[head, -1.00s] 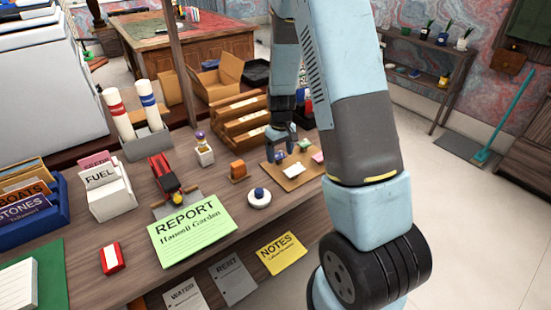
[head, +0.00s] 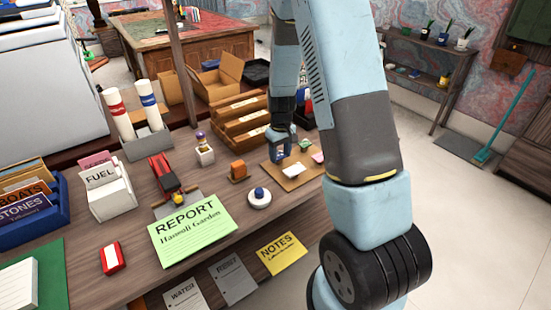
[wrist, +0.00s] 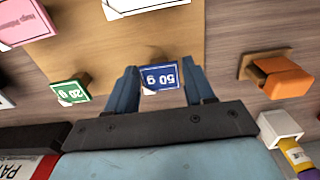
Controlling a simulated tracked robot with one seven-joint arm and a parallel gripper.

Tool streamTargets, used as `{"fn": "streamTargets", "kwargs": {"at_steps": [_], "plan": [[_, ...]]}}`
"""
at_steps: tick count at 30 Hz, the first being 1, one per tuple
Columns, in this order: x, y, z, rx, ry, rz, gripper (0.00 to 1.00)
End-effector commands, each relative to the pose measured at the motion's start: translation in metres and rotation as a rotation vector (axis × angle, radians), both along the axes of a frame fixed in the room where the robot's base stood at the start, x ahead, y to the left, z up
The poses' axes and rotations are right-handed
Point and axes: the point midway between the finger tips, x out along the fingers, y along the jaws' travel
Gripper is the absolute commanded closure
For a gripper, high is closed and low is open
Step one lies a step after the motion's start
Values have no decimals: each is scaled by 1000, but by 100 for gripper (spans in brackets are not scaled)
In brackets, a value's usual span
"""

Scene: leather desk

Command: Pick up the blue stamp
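The blue stamp (wrist: 160,77), a small block with a blue "50 g" face, lies at the edge of a tan board in the wrist view. My gripper (wrist: 160,88) is open with one finger on each side of it; the gaps are very narrow, and I cannot tell whether the fingers touch it. In the head view my gripper (head: 281,154) is low over the board (head: 300,181), and its fingers mostly hide the stamp.
A green "20 g" block (wrist: 70,91) is left of my gripper and an orange block (wrist: 281,77) right of it. A pink piece (head: 318,157) and a white piece (head: 293,170) lie close by. Wooden trays (head: 240,120) stand behind. A white disc with a blue knob (head: 259,193) is nearer.

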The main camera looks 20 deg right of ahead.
Motion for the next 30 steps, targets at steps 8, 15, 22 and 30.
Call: {"fn": "streamTargets", "kwargs": {"at_steps": [8,15,22,30], "plan": [[0,0,0,0,0,0,74],[0,0,0,0,0,-1,83],[1,0,8,1,-2,1,83],[-10,-2,49,1,-4,0,83]]}}
